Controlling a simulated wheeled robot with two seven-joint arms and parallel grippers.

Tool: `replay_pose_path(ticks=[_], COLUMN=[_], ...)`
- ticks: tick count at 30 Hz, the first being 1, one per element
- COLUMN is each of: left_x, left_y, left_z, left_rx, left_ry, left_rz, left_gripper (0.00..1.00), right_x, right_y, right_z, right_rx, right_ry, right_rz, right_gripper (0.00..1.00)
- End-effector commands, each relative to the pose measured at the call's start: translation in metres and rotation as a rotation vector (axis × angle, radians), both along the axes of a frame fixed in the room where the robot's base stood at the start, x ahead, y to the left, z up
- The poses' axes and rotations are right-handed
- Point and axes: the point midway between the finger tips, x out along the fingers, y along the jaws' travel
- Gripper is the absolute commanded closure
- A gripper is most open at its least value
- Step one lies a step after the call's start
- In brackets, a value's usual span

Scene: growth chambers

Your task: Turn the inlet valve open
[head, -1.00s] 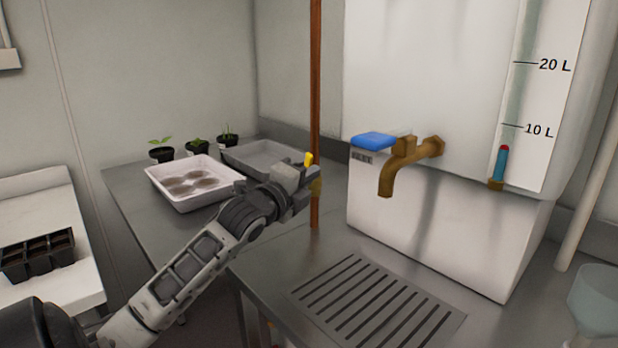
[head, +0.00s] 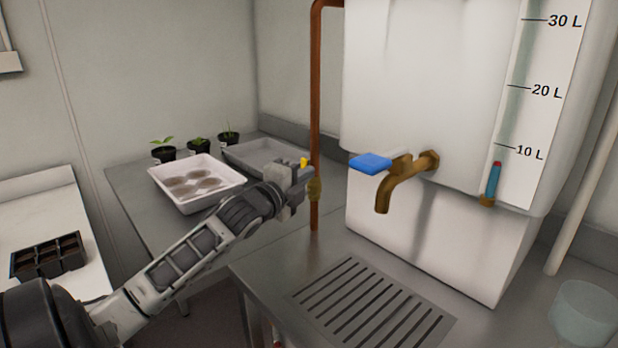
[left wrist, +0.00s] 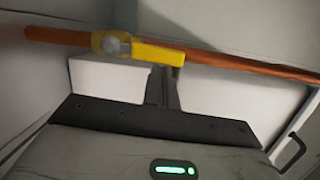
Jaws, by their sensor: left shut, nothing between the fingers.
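The inlet valve is a brass body (head: 314,189) on a vertical copper pipe (head: 315,90), with a small yellow lever (head: 304,162). In the left wrist view the yellow lever (left wrist: 160,54) extends from the round hub (left wrist: 118,46) and lies roughly along the copper pipe (left wrist: 240,66). My left gripper (head: 299,178) is at the valve, left of the pipe; its shut, empty fingers (left wrist: 164,82) reach up to the lever's edge in the wrist view. I cannot tell whether they touch it. In the head view the gripper hides part of the valve. My right gripper is out of view.
A white tank (head: 430,80) with a brass tap (head: 392,188) and blue handle (head: 370,163) stands right of the pipe. A slatted drain (head: 370,305) lies in front. A white tray (head: 205,202), a grey tray (head: 268,160) and potted seedlings (head: 199,147) stand behind the left arm.

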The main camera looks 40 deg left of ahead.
Motion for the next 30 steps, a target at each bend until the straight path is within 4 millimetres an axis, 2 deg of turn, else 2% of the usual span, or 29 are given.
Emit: replay_pose_path(ticks=[8,11,15,21,30], left_x=[0.0,0.0,-0.001,-0.041,-0.088], left_y=[-0.005,-0.017,-0.044,-0.049,-0.056], left_z=[0.0,0.0,0.001,-0.006,-0.005], left_rx=[-0.002,-0.005,-0.007,0.002,0.001], left_ry=[0.001,0.0,-0.002,0.004,0.002], left_rz=[-0.001,-0.003,-0.006,-0.005,-0.003], left_gripper=[1.0,1.0,1.0,1.0,1.0], right_x=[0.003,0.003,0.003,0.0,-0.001], right_y=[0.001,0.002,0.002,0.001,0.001], right_z=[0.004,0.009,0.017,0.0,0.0], right_rx=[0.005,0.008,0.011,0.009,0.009], right_ry=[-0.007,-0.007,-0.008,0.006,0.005], right_rz=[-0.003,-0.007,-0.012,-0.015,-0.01], right_gripper=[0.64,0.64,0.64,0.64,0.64])
